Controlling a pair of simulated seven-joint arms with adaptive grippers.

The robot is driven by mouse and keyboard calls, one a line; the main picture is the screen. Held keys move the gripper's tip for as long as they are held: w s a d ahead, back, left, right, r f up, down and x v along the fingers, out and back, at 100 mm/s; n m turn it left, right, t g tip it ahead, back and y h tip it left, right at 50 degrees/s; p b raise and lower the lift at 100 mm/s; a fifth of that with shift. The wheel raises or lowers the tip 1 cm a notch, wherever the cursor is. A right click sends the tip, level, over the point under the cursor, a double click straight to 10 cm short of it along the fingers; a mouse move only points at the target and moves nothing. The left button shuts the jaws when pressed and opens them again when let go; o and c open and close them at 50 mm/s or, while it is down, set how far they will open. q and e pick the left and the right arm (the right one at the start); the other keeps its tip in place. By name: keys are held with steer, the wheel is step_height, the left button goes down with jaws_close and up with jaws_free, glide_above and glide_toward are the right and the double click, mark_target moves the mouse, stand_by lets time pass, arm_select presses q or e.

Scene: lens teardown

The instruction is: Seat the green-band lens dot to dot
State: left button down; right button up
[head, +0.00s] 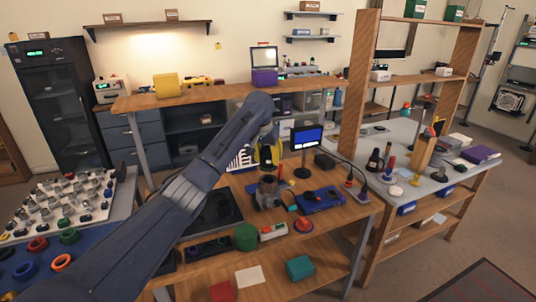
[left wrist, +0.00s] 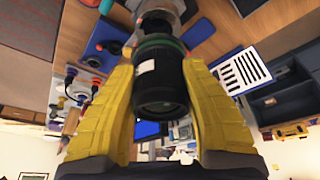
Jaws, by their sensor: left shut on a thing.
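The green-band lens (left wrist: 160,85) is a black barrel with a green ring near its far end and a pale mark on its side. My left gripper (left wrist: 161,66) is shut on it, with one yellow finger on each side. In the head view my left gripper (head: 267,158) is above a grey mount-like body (head: 268,192) on the wooden bench. In the left wrist view this grey body lies just beyond the lens's green end; I cannot tell whether they touch. I cannot make out alignment dots. My right gripper is not in view.
A blue tray (head: 320,201) with dark round parts lies right of the grey body. A small monitor (head: 307,138) stands behind. A green round container (head: 246,237) and a red button (head: 303,225) are in front. A dark mat (head: 212,213) lies to the left.

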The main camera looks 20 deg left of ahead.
mark_target(268, 169)
arm_select(q)
steer(key=shift+f, duration=1.9)
steer(key=shift+f, duration=0.85)
stand_by(1.8)
steer(key=c, duration=0.7)
jaws_free()
steer(key=shift+o, duration=0.2)
steer(key=v, duration=1.2)
